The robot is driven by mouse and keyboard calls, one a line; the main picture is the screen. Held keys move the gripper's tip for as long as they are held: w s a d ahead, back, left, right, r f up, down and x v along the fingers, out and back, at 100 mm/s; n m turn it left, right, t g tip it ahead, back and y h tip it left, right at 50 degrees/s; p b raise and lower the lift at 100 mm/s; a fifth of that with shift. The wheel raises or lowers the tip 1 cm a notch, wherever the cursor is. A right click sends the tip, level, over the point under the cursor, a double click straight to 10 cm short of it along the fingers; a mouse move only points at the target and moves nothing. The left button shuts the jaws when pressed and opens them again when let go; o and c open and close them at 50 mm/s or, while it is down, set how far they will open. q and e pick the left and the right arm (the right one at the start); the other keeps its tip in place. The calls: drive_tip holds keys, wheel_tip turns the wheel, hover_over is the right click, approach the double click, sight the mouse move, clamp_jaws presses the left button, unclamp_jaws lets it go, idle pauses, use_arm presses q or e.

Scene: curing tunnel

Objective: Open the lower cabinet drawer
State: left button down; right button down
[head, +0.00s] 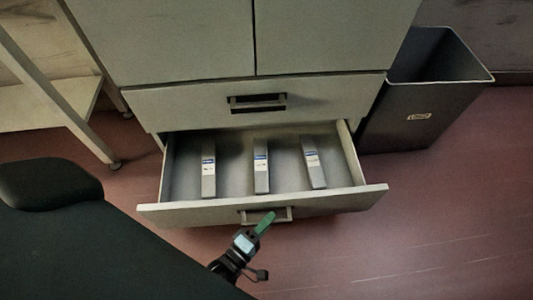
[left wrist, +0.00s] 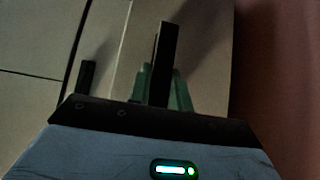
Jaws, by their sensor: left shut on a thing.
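The lower drawer (head: 185,214) of the grey cabinet (head: 165,40) is pulled well out, its inside showing from above. Its handle (head: 287,214) is a bar on the middle of the drawer front. My left gripper (head: 266,222), with green fingers, is shut on this handle. In the left wrist view the dark handle bar (left wrist: 163,55) stands between the green fingers (left wrist: 163,88). Three narrow grey boxes, the left one (head: 208,175), the middle one (head: 261,170) and the right one (head: 314,168), lie apart in the drawer. My right gripper is not in view.
A dark bin (head: 410,110) stands close to the cabinet's right. A shelf frame (head: 60,95) stands at the left. The reddish floor (head: 440,220) at the right front is clear.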

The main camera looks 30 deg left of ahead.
use_arm(q)
drive_tip(key=c, duration=1.3)
unclamp_jaws()
drive_tip(key=s, duration=0.2)
drive_tip(key=s+a+p, duration=0.1)
drive_tip(key=s, duration=0.4)
drive_tip(key=shift+s+a, duration=0.2)
drive_tip(key=shift+s, duration=0.1)
drive_tip(key=shift+s, duration=0.1)
